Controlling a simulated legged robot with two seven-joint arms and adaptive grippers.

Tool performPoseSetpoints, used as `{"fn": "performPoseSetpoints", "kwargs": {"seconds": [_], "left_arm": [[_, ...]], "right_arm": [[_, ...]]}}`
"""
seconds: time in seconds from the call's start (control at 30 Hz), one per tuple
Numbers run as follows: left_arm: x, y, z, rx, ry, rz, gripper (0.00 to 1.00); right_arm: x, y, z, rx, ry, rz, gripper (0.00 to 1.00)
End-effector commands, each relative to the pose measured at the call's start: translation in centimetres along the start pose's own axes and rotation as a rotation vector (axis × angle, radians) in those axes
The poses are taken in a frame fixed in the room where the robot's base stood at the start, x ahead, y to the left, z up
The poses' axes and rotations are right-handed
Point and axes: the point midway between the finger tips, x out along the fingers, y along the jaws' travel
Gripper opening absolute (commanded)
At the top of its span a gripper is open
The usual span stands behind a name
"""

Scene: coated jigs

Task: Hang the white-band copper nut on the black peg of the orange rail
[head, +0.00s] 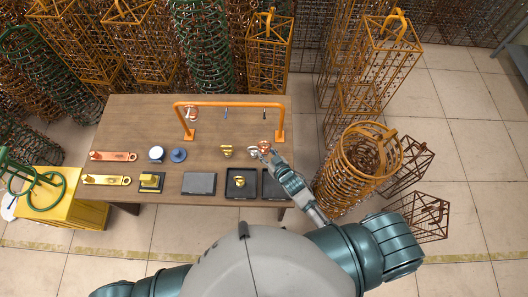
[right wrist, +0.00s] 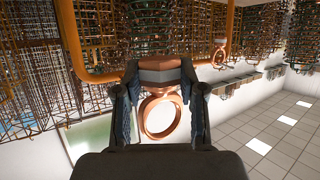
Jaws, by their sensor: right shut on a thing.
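The orange rail (head: 228,104) stands at the back right of the table. The black peg (head: 264,115) is near its right end and looks bare. My right gripper (head: 262,153) is in front of the rail, shut on the copper nut (head: 265,146). In the right wrist view, the fingers of my right gripper (right wrist: 160,98) clasp the copper nut (right wrist: 162,72), which has a pale grey-white band. A copper ring (right wrist: 160,118) on it shows between the fingers. The nut is apart from the peg. My left gripper is not in view.
Another copper piece (head: 192,113) hangs near the rail's left end; a blue peg (head: 226,113) is mid-rail. A gold nut (head: 227,151) stands left of my gripper. Black trays (head: 229,196) and a grey panel (head: 199,183) line the front edge. Wire baskets (head: 357,165) stand right of the table.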

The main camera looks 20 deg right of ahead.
Motion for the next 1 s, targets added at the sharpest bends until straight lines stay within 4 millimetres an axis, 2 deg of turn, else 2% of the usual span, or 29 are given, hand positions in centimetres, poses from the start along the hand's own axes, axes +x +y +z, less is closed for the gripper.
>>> {"fn": "performPoseSetpoints", "kwargs": {"seconds": [1.0], "left_arm": [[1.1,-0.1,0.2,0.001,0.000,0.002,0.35]], "right_arm": [[7.3,4.6,-3.2,-0.002,0.002,0.001,0.00]]}}
